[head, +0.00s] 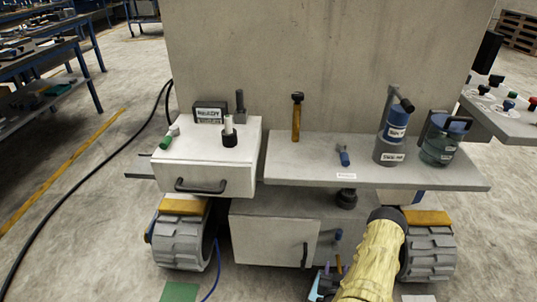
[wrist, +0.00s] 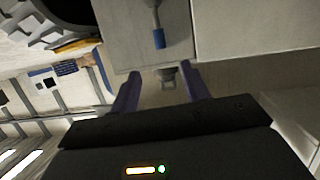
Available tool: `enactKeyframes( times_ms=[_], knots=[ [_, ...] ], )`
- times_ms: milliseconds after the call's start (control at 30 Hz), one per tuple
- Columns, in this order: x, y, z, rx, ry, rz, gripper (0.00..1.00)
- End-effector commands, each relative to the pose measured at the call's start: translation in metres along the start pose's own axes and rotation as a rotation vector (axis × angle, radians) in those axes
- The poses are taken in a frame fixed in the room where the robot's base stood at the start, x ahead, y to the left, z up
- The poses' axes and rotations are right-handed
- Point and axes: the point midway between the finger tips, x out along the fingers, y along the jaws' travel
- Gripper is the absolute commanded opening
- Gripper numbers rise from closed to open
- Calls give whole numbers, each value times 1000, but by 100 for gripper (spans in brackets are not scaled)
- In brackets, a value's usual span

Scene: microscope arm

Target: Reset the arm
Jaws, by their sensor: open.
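My arm, in a yellow sleeve (head: 372,262), reaches up from the bottom of the head view to a dark joint in front of the shelf's right part. My gripper (wrist: 161,72) is open in the wrist view, with two purple fingers apart. A small dark grey bracket-like part (wrist: 168,77) shows in the gap between them; I cannot tell its distance, and nothing is seen gripped. A blue-ended rod (wrist: 158,38) lies beyond the fingertips against a pale grey panel (wrist: 120,30). In the head view my gripper is low, beside the sleeve, and partly out of the picture.
Below are a cabinet door (head: 275,243) and big wheels (head: 182,240). Floor at left is mostly clear, with a black cable.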

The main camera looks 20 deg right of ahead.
Motion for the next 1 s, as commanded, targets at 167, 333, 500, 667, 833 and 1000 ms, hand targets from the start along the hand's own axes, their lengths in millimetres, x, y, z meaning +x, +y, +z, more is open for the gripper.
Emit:
enactKeyframes(
  times_ms=[167, 333, 500, 667, 833, 1000],
  knots=[
    [4, -4, -5, -8, -10, -17, 46],
    [20, -22, -26, -45, -69, -88, 46],
    [34, -52, -57, -99, -169, -181, 46],
    [35, -80, -86, -151, -265, -251, 46],
    [26, -108, -117, -205, -366, -306, 46],
    [5, -134, -148, -255, -465, -348, 46]
  ],
)
